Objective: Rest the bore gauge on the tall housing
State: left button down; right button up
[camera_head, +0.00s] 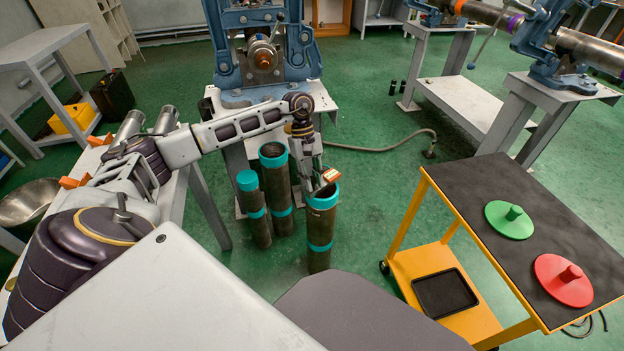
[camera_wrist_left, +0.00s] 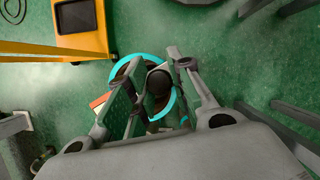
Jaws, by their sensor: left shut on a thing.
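Three dark upright housings with teal bands stand on the floor: a left one (camera_head: 256,218), a back one (camera_head: 279,195) and a right one (camera_head: 320,228). I cannot tell for sure which is the tall one. My left gripper (camera_head: 317,186) is at the open mouth of the right housing, pointing down. It is shut on the bore gauge, whose orange and pale block (camera_head: 331,175) shows beside the fingers. In the left wrist view a dark round part (camera_wrist_left: 158,84) sits between the fingers, over the teal rim (camera_wrist_left: 122,70). Whether the gauge touches the rim is hidden. My right gripper is not in view.
A yellow cart (camera_head: 440,285) with a black top stands at the right, holding a green flanged disc (camera_head: 509,219) and a red one (camera_head: 564,279). A blue vise (camera_head: 262,55) stands on a stand behind the housings. Green floor lies clear between housings and cart.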

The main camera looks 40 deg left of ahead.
pick_arm(q)
jog(key=shift+f, duration=0.3)
dwell(0.6)
jog(key=c, duration=1.2)
grip_release()
jog(key=shift+f, duration=0.1)
jog(key=shift+r+p, duration=1.6)
jog(key=shift+r, duration=2)
